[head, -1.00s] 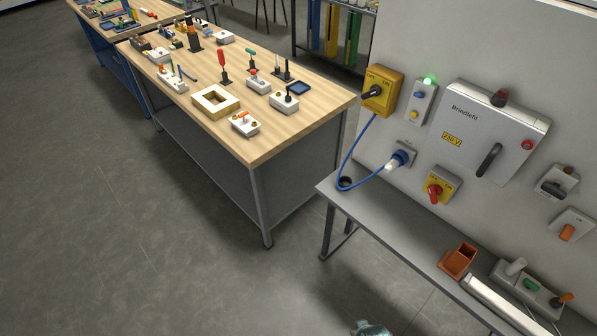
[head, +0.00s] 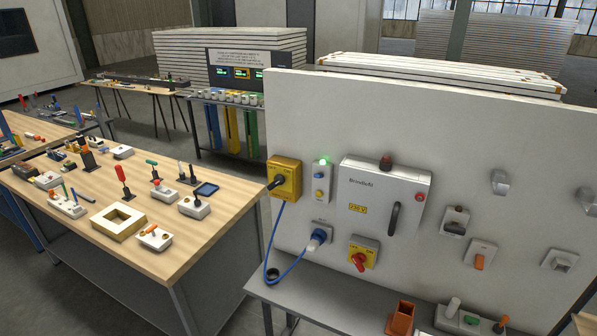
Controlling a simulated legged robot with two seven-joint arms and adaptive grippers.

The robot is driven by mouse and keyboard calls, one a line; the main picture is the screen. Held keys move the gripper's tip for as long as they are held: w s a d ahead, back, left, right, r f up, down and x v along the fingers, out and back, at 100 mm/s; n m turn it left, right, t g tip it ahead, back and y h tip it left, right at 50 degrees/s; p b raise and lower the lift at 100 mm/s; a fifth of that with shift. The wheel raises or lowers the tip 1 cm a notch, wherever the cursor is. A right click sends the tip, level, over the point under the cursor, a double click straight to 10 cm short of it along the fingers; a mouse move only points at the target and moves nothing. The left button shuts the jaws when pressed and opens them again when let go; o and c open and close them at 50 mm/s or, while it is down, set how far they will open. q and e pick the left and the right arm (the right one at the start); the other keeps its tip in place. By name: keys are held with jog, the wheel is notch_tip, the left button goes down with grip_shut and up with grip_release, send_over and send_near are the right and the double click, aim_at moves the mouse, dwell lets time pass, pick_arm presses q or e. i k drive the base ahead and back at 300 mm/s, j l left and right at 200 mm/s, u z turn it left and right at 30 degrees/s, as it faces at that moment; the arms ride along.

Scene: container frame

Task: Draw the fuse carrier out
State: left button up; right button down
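The upright white panel (head: 470,140) carries several fittings. On its right half are a grey base with a dark block (head: 455,220), a white base with an orange handle (head: 479,260) and a pale square fitting (head: 559,260). I cannot tell which of these is the fuse carrier. The grey Brindlefil cabinet (head: 375,195), marked 230 V, is closed, with a black handle (head: 393,218) on its front. Neither of my grippers is in view.
A grey bench (head: 330,300) runs below the panel, bearing an orange-brown open box (head: 400,318) and a white block with knobs (head: 470,318). A blue cable (head: 272,240) hangs at the panel's left. A wooden table (head: 150,200) with small devices stands left.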

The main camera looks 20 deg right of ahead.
aim_at(453, 228)
jog(key=z, duration=1.95)
